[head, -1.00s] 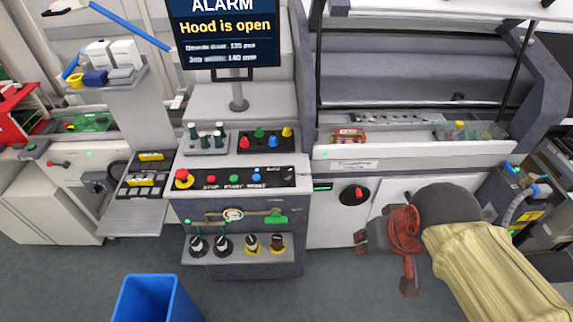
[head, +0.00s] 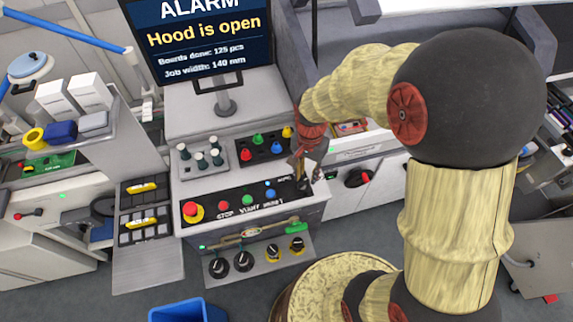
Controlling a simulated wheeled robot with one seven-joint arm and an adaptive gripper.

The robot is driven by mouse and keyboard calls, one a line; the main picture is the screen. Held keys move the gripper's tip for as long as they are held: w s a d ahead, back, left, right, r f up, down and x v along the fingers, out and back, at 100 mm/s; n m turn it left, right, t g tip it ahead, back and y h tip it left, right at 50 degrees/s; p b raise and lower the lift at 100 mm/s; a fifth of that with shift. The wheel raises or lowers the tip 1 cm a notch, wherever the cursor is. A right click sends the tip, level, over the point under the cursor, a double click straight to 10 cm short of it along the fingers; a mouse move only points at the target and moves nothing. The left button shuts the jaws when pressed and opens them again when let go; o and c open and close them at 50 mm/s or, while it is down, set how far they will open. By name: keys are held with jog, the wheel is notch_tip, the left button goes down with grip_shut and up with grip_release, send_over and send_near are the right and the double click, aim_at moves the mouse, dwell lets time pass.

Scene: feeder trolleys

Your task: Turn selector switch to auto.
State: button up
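The black control panel (head: 235,208) lies on the console's sloped top, with a red mushroom button (head: 192,210) at its left and red, green and blue buttons along it. The selector switch (head: 303,188) is at the panel's right end, small, dark and partly hidden by my gripper; I cannot read its setting. My gripper (head: 303,172) hangs pointing down right over that end of the panel. Its fingers are small and dark here. I cannot tell whether they touch the switch or how far apart they are.
The screen (head: 205,38) behind the console reads "ALARM Hood is open". A rack with coloured knobs (head: 262,145) stands close behind the panel. A red-handled rotary switch (head: 357,177) is on the white front to the right. A blue bin (head: 187,310) stands on the floor.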

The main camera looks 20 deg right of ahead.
aim_at(303, 182)
jog(key=shift+w+a+r+m, duration=0.1)
jog(key=shift+w+m, duration=0.15)
jog(key=shift+w, duration=0.15)
jog(key=shift+w+a+r+m, duration=0.1)
jog(key=shift+w+m, duration=0.15)
jog(key=shift+w, duration=0.15)
jog(key=shift+w+m+t, duration=0.2)
jog(key=shift+m+t, duration=0.1)
jog(key=shift+m, duration=0.1)
jog(key=shift+s+d+m, duration=0.1)
jog(key=shift+m, duration=0.3)
jog(key=shift+f, duration=0.3)
jog(key=shift+f+b, duration=0.55)
jog(key=shift+f, duration=3)
jog(key=shift+c, duration=1)
grip_shut()
